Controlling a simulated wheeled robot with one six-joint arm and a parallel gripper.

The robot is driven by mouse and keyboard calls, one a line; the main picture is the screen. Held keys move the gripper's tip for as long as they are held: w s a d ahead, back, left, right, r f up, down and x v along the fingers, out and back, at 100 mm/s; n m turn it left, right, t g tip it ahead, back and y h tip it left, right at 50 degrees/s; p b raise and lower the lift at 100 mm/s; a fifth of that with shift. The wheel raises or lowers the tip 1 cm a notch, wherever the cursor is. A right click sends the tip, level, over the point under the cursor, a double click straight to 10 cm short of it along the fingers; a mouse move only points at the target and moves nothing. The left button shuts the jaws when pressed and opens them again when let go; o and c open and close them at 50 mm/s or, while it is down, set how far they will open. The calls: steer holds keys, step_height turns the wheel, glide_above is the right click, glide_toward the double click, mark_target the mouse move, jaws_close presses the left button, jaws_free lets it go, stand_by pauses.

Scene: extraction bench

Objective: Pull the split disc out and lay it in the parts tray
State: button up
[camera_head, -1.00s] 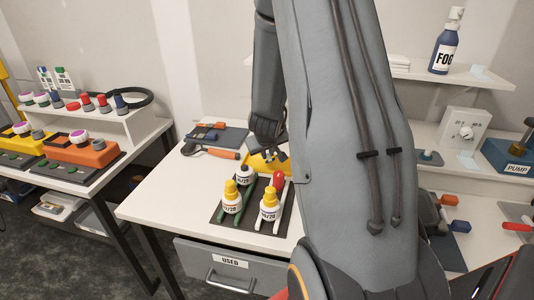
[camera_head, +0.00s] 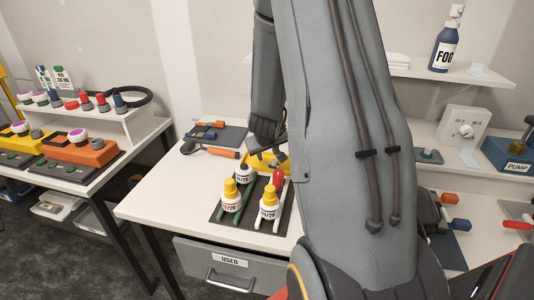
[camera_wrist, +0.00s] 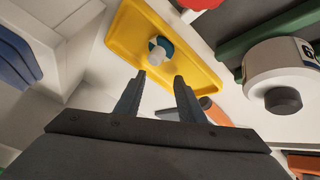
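The yellow tray (camera_head: 281,163) stands on the white bench behind the bottle rack, partly hidden by my arm in the head view. In the wrist view the yellow tray (camera_wrist: 203,72) holds a small teal round piece (camera_wrist: 166,48) with a white and grey round part at its middle. I cannot tell whether that piece is the split disc; nothing else in view is clearly the disc. My gripper (camera_wrist: 159,82) points at the tray with its two fingers apart and nothing between them. In the head view my gripper (camera_head: 263,158) is above the tray, small and dark.
A dark rack mat (camera_head: 241,216) holds several white bottles with yellow, red or dark caps, close in front of the tray. An orange-handled tool (camera_head: 222,153) and a dark mat (camera_head: 217,136) lie to the left. The bench's front left is clear above the USED drawer (camera_head: 229,262).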

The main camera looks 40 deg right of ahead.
steer(key=v, duration=0.8)
steer(key=shift+p, duration=0.3)
steer(key=shift+d, duration=0.1)
